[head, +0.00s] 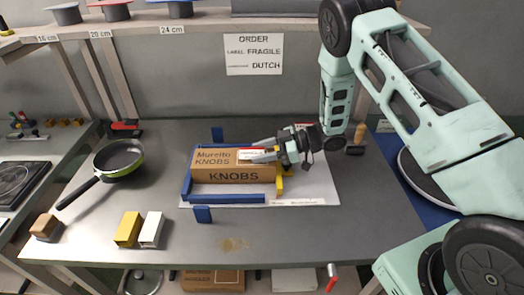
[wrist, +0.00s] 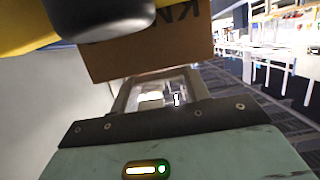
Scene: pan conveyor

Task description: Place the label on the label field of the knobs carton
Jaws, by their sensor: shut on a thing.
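The knobs carton (head: 232,176), a brown box printed "Muretto KNOBS", lies in a blue frame on a white board near the middle of the table. My gripper (head: 264,154) is over the right part of its top, reaching in from the right. It is shut on the label (head: 250,154), a small white piece with a red edge, at the carton's top. I cannot tell whether the label touches the carton. The label field is not clearly visible behind the label and fingers. In the wrist view the carton (wrist: 145,52) shows close by, with part of its lettering; the label cannot be made out there.
Blue frame bars (head: 236,199) and a yellow stop (head: 279,187) border the carton. A pan (head: 118,158) stands left, with yellow (head: 128,229) and white (head: 151,230) blocks in front. The table's front middle is clear.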

